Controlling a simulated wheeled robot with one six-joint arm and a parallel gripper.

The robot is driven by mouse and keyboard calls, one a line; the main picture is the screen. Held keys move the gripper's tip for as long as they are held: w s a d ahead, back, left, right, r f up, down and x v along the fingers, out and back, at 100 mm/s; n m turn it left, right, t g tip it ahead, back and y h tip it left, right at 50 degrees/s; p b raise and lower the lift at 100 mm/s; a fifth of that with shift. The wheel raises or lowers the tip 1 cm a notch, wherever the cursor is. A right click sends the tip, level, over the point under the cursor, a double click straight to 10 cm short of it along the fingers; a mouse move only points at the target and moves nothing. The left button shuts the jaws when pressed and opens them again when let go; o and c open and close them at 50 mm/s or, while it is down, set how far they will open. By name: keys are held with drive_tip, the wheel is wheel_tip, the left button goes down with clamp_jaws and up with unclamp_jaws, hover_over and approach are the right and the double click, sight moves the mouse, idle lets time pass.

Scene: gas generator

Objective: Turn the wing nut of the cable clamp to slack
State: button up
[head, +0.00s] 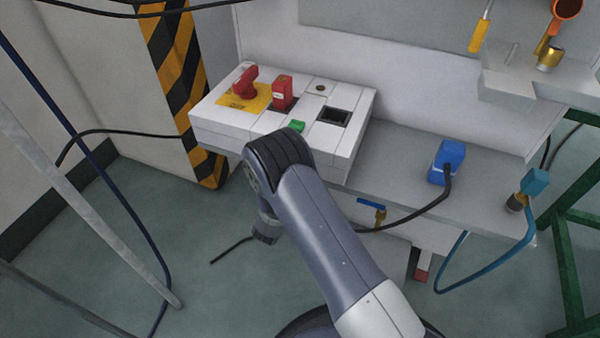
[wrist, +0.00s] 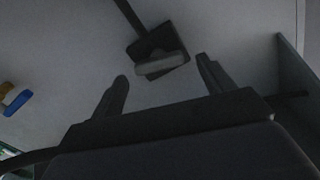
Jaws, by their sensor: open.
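In the wrist view, a dark block that looks like the cable clamp (wrist: 148,45) sits against a grey surface, with a black cable running up from it. A lighter grey bar on its near side looks like the wing nut (wrist: 161,64). My gripper (wrist: 162,72) is open, one dark finger on each side of the bar's line. The bar appears between and slightly beyond the fingertips, apart from both. The wrist view is dim, so the exact depth is hard to tell. In the head view my arm and the control box hide the gripper and the clamp.
A white control box (head: 210,121) with a red rotary switch (head: 245,82) juts out above my wrist. A blue-handled valve (head: 372,205) is right of my arm; it also shows in the wrist view (wrist: 17,103). A blue plug (head: 447,162) stands on the grey shelf (head: 400,150).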

drive_tip(key=shift+x, duration=0.85)
drive_tip(key=shift+c, duration=0.4)
drive_tip(key=c, duration=0.9)
